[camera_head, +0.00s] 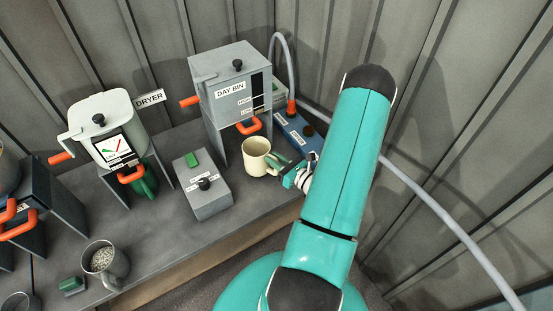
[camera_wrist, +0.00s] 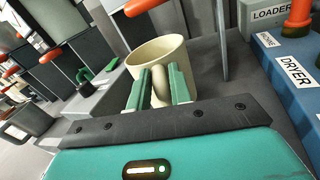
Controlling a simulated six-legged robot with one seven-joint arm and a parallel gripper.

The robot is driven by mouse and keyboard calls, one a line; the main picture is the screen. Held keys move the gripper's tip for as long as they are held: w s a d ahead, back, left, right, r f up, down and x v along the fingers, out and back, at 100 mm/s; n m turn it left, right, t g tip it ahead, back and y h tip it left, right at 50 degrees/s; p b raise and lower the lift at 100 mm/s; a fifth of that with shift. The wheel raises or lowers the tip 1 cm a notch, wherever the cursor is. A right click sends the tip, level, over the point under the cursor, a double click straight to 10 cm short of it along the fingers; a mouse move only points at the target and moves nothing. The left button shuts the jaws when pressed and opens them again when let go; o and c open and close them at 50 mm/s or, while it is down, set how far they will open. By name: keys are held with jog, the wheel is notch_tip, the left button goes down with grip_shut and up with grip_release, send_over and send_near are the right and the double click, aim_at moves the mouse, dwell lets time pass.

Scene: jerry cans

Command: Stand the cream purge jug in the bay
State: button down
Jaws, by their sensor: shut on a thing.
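The cream purge jug (camera_head: 256,158) is upright and open-topped, at the front right of the opening under the day bin (camera_head: 228,85). That space under the bin may be the bay; no label for a bay is readable. My gripper (camera_head: 287,168) reaches in from the right of the jug. In the wrist view, its green fingers (camera_wrist: 158,90) are shut on the handle of the jug (camera_wrist: 188,62). The jug's base is partly hidden, and I cannot tell whether it touches the bench.
An orange handle (camera_head: 248,127) hangs just above the jug. A grey box (camera_head: 203,184) with a green switch stands left of it. A blue block (camera_head: 296,134) with a hose lies behind my gripper. A metal jug of pellets (camera_head: 105,262) stands at the bench's front left.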

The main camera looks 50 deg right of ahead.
jog(key=shift+w+d+f, duration=0.2)
jog(key=shift+d, duration=0.25)
jog(key=shift+w+a, duration=0.1)
jog(key=shift+w, duration=0.2)
jog(key=w+d, duration=0.4)
jog(key=w, duration=1)
jog(key=shift+w+d+f, duration=0.15)
jog(key=shift+w+f, duration=0.05)
jog(key=shift+f, duration=0.35)
jog(key=shift+f, duration=0.65)
jog(key=c, duration=1.3)
grip_release()
jog(key=shift+o, duration=0.2)
